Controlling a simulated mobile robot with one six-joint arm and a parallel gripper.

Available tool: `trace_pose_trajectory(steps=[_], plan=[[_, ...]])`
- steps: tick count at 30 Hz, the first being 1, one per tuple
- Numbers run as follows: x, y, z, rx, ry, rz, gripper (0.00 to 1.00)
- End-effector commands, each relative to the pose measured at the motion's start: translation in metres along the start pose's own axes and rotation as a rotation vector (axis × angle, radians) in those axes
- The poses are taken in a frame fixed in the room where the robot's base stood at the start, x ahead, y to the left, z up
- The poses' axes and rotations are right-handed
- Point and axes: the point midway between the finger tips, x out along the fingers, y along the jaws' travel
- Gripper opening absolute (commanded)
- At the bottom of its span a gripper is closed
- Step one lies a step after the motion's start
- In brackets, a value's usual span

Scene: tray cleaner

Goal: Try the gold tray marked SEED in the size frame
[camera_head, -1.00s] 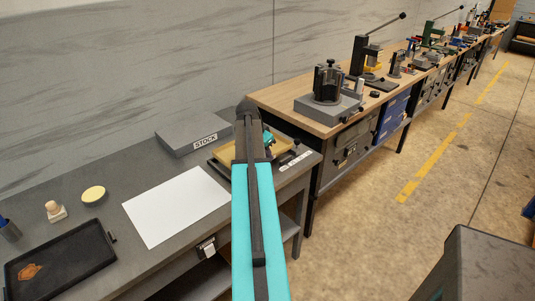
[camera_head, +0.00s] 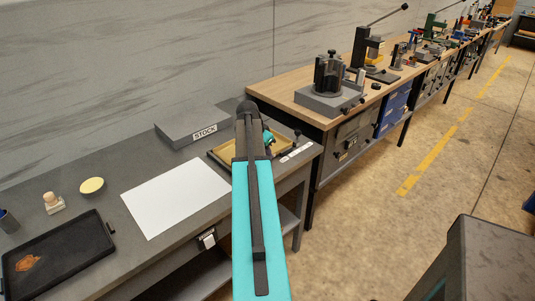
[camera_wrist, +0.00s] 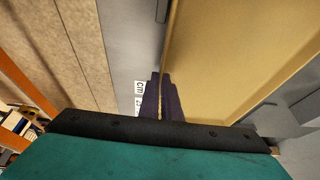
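The gold tray (camera_head: 226,152) lies at the right end of the grey bench, partly hidden behind my arm. It fills much of the wrist view (camera_wrist: 235,60). No SEED mark is readable. The dark size frame (camera_head: 213,158) shows around the tray's left side; the tray looks set in or just over it, and I cannot tell if it is fully seated. My gripper (camera_wrist: 160,103) has its two dark fingers close together at the tray's near edge, with a thin gold strip between them. In the head view, the fingers are hidden behind the arm.
A grey block labelled STOCK (camera_head: 193,129) stands behind. A white sheet (camera_head: 175,195), a yellow disc (camera_head: 91,185), a small wooden stamp (camera_head: 53,202) and a black tray (camera_head: 58,258) lie to the left. A wooden bench (camera_head: 300,85) with tools stands right.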

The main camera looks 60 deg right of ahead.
Motion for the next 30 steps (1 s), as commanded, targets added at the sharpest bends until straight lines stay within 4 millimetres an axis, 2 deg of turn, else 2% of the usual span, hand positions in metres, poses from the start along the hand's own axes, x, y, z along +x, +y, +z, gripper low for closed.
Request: trace_pose_trajectory(steps=[2,6,7,20,30], plan=[[-0.001,0.000,-0.001,0.001,0.001,-0.001,0.00],[-0.001,0.000,-0.001,0.001,0.001,-0.001,0.24],[-0.001,0.000,0.000,0.000,0.001,-0.001,0.26],[-0.003,0.001,0.000,0.001,0.000,0.000,0.26],[-0.031,0.000,0.000,0.001,0.001,-0.002,0.26]])
